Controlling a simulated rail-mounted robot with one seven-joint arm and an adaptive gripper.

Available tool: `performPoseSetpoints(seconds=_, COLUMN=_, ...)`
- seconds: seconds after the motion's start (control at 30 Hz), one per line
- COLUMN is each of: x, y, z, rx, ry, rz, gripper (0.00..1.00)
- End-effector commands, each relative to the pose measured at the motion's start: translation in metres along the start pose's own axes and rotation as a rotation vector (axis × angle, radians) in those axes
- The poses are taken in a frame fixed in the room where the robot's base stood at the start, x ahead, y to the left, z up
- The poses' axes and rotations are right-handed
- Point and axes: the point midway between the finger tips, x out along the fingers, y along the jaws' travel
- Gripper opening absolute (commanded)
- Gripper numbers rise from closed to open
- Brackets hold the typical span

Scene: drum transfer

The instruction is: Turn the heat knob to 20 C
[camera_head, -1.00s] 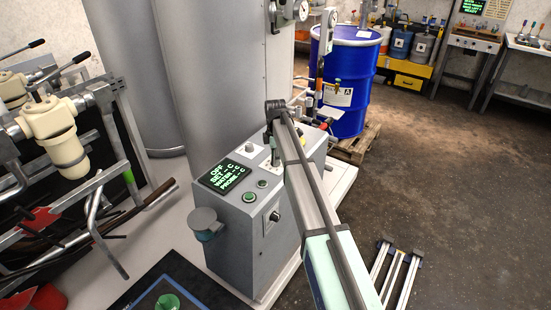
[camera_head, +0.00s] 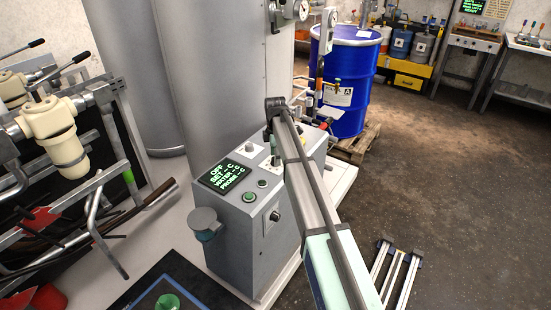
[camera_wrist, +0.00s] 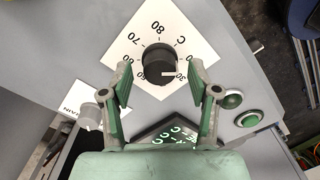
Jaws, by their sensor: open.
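The heat knob (camera_wrist: 160,60) is a black round knob on a white scale plate (camera_wrist: 122,52) with numbers around it, in the wrist view. A short white pointer mark on it faces the lower right, close to a number that is partly covered. My gripper (camera_wrist: 160,78) is open, with one finger on each side of the knob, apart from it. In the head view my arm hides the knob and most of my gripper. The display (camera_head: 226,177) reads OFF on top, with SET, WATER and PROBE lines showing no values.
Two green buttons (camera_wrist: 233,100) sit right of the knob in the wrist view. A blue drum (camera_head: 350,80) stands behind.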

Motion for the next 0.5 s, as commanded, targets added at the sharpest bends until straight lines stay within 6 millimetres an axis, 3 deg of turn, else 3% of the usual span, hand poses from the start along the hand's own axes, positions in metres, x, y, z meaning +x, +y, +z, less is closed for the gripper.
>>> performPoseSetpoints(seconds=0.5, x=-0.090, y=0.001, z=0.000, rx=0.000, ry=0.000, rz=0.001, gripper=0.61)
